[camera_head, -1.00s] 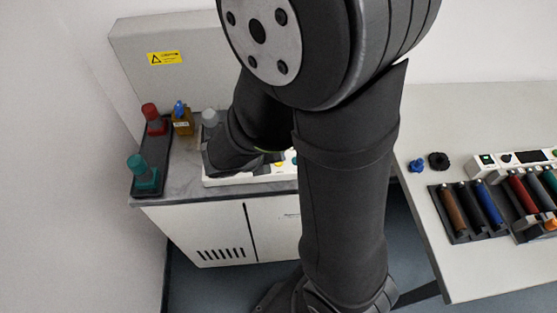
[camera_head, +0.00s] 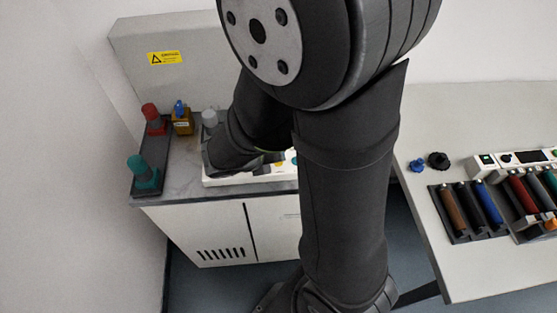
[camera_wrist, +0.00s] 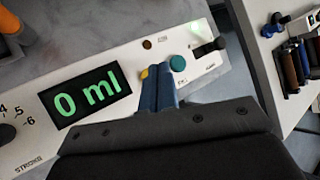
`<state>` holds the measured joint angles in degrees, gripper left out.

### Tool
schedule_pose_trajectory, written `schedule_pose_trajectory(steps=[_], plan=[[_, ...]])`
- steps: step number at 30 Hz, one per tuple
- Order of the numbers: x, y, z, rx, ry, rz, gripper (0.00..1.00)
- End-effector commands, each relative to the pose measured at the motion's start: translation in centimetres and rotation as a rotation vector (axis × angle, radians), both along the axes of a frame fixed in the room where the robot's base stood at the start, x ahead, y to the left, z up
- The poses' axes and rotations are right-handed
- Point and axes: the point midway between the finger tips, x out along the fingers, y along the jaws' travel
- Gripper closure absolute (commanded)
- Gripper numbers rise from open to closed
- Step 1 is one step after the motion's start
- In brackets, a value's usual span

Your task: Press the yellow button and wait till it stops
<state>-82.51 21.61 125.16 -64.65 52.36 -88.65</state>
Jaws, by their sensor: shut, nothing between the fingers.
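The yellow button (camera_wrist: 145,73) sits on a white control panel (camera_wrist: 205,70), just left of my gripper's fingertips in the wrist view. It is partly hidden by the left finger. My gripper (camera_wrist: 160,72) is shut and empty, its blue fingers over the panel right at the button's edge; I cannot tell whether they touch it. A teal button (camera_wrist: 178,63) lies just right of the fingers. The panel's display (camera_wrist: 88,95) reads "0 ml" in green. In the head view my arm hides much of the panel (camera_head: 240,180).
A dial (camera_wrist: 8,133) is left of the display and a black switch (camera_wrist: 208,47) is at the panel's right. A dark tray (camera_head: 152,165) with red- and teal-topped bottles stands left of the panel. A side table (camera_head: 420,115) holds several coloured cylinders.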

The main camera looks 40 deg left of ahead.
Motion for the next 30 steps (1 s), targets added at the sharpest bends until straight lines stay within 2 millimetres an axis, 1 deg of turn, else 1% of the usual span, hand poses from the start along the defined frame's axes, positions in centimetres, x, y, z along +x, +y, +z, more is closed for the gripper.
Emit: schedule_pose_trajectory(steps=[11, 21, 30], plan=[[0.0, -0.01, -0.01, 0.0, 0.0, 0.0, 1.0], [-0.01, -0.01, -0.87, -0.001, 0.001, 0.0, 1.0], [-0.01, -0.01, -0.87, 0.0, 0.0, 0.0, 1.0]])
